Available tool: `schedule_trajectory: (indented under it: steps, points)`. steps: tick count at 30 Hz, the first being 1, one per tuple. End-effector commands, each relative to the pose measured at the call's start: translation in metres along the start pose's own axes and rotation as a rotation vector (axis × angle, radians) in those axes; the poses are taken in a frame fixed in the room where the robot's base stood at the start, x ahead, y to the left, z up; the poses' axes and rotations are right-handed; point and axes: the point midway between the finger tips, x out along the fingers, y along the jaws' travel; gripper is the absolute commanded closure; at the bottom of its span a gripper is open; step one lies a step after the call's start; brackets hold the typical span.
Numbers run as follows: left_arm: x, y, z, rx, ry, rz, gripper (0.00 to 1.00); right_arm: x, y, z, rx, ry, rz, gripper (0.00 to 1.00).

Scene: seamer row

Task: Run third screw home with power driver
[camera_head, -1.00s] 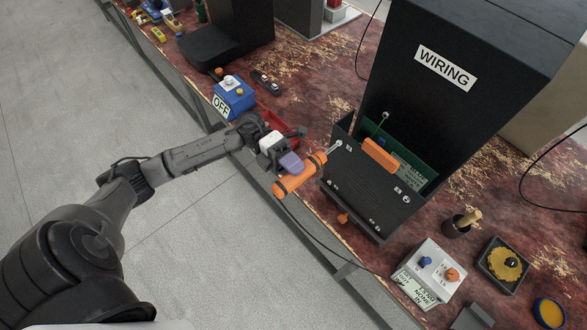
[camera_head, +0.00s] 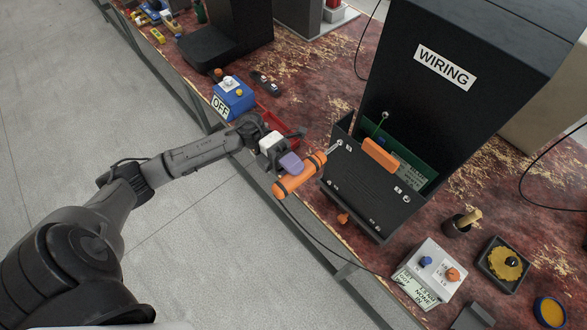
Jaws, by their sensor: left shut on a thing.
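My left gripper (camera_head: 284,158) is shut on the orange power driver (camera_head: 298,178), which has dark bands and a cord running down to the right. The driver's thin bit points up and right to the upper left corner of the black panel (camera_head: 362,188) on the WIRING cabinet (camera_head: 447,75). The bit tip is at or very close to that corner; I cannot tell if it touches a screw (camera_head: 340,141). Another screw (camera_head: 406,199) shows at the panel's right corner. Small fittings dot the panel's lower edge. My right gripper is not in view.
An orange block (camera_head: 380,154) stands at the panel's top edge, before a green board (camera_head: 414,174). A blue OFF box (camera_head: 233,97) and a red tray (camera_head: 281,122) lie up left. A white knob box (camera_head: 431,271), dark cup (camera_head: 457,226) and yellow-filled tray (camera_head: 503,264) stand at right.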

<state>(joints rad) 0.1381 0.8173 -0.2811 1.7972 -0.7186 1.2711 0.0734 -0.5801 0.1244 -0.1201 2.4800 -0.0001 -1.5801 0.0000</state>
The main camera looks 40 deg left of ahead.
Motion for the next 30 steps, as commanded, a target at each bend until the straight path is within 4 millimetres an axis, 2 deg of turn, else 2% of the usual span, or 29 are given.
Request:
schedule_trajectory:
  steps: [11, 30]
  points:
    - [-0.001, 0.000, -0.001, -0.003, -0.006, 0.001, 0.90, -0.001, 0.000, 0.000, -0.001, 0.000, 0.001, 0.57]
    - [0.000, -0.001, -0.038, -0.002, -0.001, 0.000, 0.90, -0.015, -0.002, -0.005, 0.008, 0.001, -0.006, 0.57]
